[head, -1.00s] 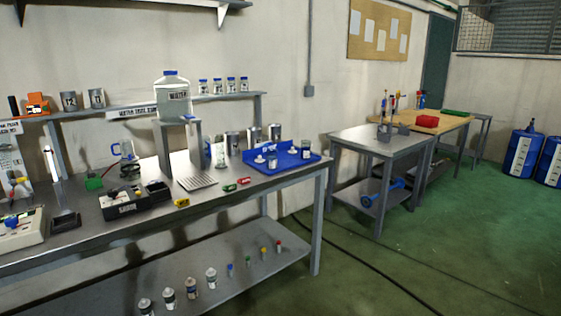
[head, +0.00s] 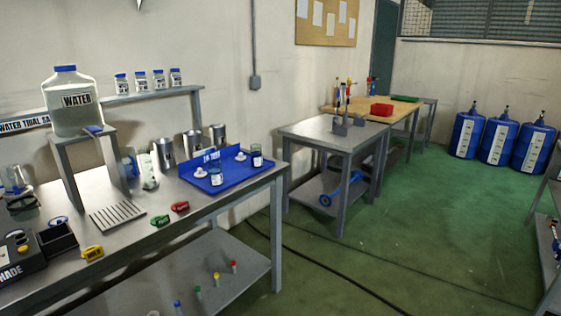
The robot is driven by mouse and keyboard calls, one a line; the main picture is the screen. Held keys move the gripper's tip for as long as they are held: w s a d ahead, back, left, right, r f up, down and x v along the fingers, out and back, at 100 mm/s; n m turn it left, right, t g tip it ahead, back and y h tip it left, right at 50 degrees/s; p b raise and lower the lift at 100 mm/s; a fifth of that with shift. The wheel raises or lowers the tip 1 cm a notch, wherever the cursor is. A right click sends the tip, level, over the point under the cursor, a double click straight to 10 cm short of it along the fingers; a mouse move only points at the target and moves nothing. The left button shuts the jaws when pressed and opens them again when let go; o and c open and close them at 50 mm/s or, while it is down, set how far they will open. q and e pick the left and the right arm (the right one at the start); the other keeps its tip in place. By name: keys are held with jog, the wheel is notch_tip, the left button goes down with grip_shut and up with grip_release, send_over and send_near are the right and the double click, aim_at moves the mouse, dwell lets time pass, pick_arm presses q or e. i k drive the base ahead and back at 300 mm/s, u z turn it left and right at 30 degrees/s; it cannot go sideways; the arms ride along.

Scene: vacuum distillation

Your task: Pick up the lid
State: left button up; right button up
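The task's lid could be one of two small white knobbed pieces on the blue tray (head: 228,178). One white piece (head: 200,172) lies near the tray's left side, and another white piece (head: 240,156) lies toward its back right. They look like lids, but they are small, and I cannot tell which one the task names. A glass jar with a label (head: 216,176) stands beside the left piece, and a second labelled jar (head: 257,157) stands beside the right one. Neither of my grippers is in view.
The tray sits at the right end of the steel workbench (head: 190,212). Metal cans (head: 192,145) stand behind it. A water jug (head: 72,105) stands on a raised stand at left. Another steel table (head: 325,132) is farther right. Green floor (head: 400,220) is open at right.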

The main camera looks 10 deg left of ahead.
aim_at(200, 174)
jog(key=z, duration=0.05)
jog(key=i, duration=1.6)
jog(key=u, duration=1.25)
jog(key=i, duration=0.65)
jog(key=u, duration=0.75)
